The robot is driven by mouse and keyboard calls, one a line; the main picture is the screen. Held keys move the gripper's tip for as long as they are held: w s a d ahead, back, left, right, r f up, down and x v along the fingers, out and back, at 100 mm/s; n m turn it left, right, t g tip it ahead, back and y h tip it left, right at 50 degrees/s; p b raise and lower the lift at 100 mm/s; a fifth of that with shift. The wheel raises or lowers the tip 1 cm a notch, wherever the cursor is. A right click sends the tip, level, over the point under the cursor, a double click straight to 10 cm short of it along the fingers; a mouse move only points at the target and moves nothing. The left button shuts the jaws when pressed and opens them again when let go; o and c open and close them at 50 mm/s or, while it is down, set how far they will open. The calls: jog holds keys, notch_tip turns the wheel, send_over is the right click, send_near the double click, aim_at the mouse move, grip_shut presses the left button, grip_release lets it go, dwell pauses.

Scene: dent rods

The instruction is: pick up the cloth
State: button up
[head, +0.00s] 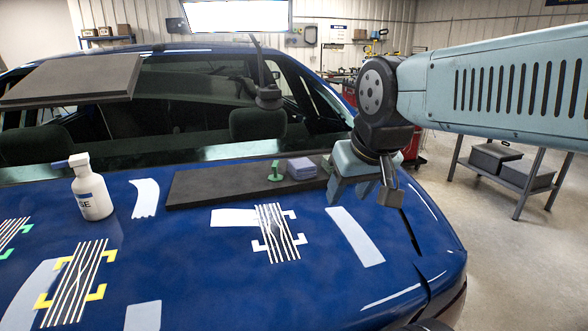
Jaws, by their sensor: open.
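A folded lavender-grey cloth (302,168) appears to lie on the right part of a dark flat mat (225,186) on the blue car's panel. A green tool (275,172) stands just left of it on the same mat. My gripper (364,193) hangs to the right of the cloth, pointing down, with its jaws apart. No object shows between them. It looks apart from the cloth; its height above the panel is hard to tell. The gripper partly hides the mat's right end and a small pale thing there.
A white spray bottle (90,190) stands on the panel at left. Striped patches with white (279,235) and yellow (75,283) corner marks lie in front. A dark board (72,80) is at the upper left by the rear window.

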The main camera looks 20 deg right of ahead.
jog(key=shift+o, duration=0.7)
jog(key=shift+w+r, duration=0.3)
jog(key=o, duration=0.3)
jog(key=w+r+g, duration=0.1)
jog(key=w+r, duration=0.1)
jog(key=w, duration=0.1)
jog(key=w+r, duration=0.2)
jog(key=w, duration=0.2)
jog(key=w+r+g, duration=0.1)
jog(key=w+r, duration=0.1)
jog(key=w, duration=0.2)
jog(key=shift+w+n+g, duration=0.15)
jog(key=shift+n+g, duration=0.15)
jog(key=g, duration=0.3)
send_over(301, 162)
jog(key=shift+n, duration=0.3)
notch_tip(301, 162, down, 13)
jog(key=shift+r, duration=0.15)
